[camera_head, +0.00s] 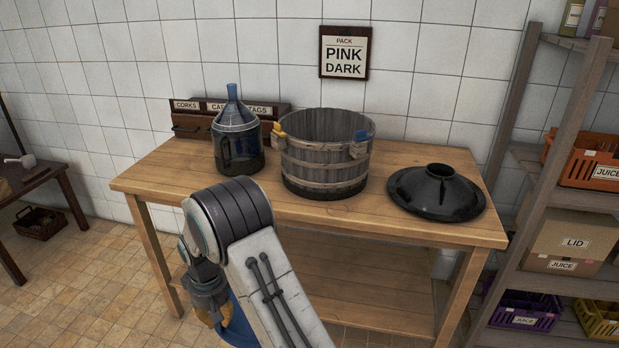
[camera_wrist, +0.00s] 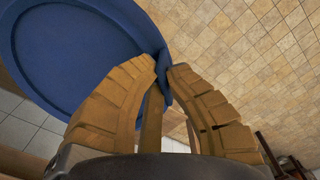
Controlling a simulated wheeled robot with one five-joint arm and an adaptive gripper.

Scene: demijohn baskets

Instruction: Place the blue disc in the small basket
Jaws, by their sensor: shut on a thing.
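A blue disc (camera_wrist: 85,65) with a raised rim fills the upper left of the wrist view. My gripper (camera_wrist: 164,80) has its tan fingers shut on the disc's edge. In the head view the disc (camera_head: 238,328) shows only as a blue piece, mostly hidden behind my arm, low in front of the table. A small dark basket (camera_head: 38,226) stands on the floor at the far left; its inside is hard to make out. My gripper is to the right of that basket and apart from it.
The wooden table (camera_head: 440,229) bears a blue demijohn (camera_head: 237,143), a wooden tub (camera_head: 322,168) with yellow and blue clips, and a black cone-shaped lid (camera_head: 436,194). A shelf rack (camera_head: 540,170) with crates stands right. A dark side table (camera_head: 38,178) is left, with clear tiled floor between.

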